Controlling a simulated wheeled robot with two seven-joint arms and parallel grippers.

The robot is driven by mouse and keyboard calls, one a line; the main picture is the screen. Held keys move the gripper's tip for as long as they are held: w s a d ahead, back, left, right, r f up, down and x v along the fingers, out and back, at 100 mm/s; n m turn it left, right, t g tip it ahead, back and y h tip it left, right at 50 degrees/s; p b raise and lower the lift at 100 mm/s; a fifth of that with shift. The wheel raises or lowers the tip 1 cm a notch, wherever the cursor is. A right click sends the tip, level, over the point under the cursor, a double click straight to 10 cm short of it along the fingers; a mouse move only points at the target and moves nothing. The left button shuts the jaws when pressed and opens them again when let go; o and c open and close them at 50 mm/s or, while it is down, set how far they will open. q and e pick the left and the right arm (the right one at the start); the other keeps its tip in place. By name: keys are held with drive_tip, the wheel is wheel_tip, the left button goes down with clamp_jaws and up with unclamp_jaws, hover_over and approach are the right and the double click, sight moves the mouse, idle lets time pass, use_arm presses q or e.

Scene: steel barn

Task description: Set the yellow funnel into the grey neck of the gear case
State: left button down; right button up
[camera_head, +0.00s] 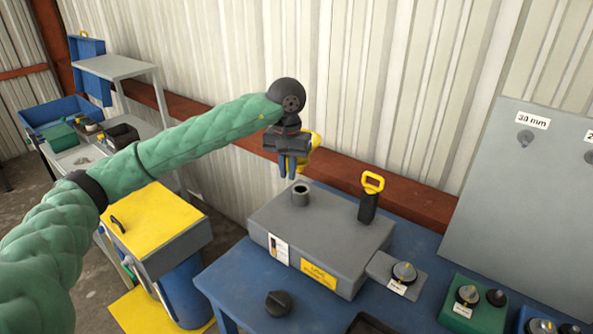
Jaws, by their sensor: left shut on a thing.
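The yellow funnel (315,139) shows in the head view behind and to the right of my left gripper, which hides most of it. My left gripper (288,172) is shut on the funnel, with its blue fingers pointing down. The grey gear case (338,235) sits on the blue table. Its short grey neck (300,194) stands up from the left part of its top, with a dark opening. In the picture, the fingers are just above and slightly left of the neck, apart from it. The funnel's spout cannot be made out. My right gripper is out of view.
A black piece with a yellow loop handle (373,183) stands upright at the case's right. A black knob (278,304) lies on the blue table (235,284) in front. A yellow-topped bin (155,215) stands left.

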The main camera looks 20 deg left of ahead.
use_arm(q)
drive_tip(key=f, duration=0.4)
drive_tip(key=shift+s+d, duration=0.1)
drive_tip(key=shift+d, duration=0.15)
drive_tip(key=shift+s+d+b, duration=0.1)
drive_tip(key=shift+b, duration=0.5)
drive_tip(key=shift+b, duration=0.7)
idle(0.5)
drive_tip(key=shift+f+b, duration=2.05)
drive_tip(key=shift+f, duration=0.05)
drive_tip(key=shift+s+f+b, duration=0.2)
drive_tip(key=shift+f+b, duration=0.05)
drive_tip(key=shift+b, duration=0.1)
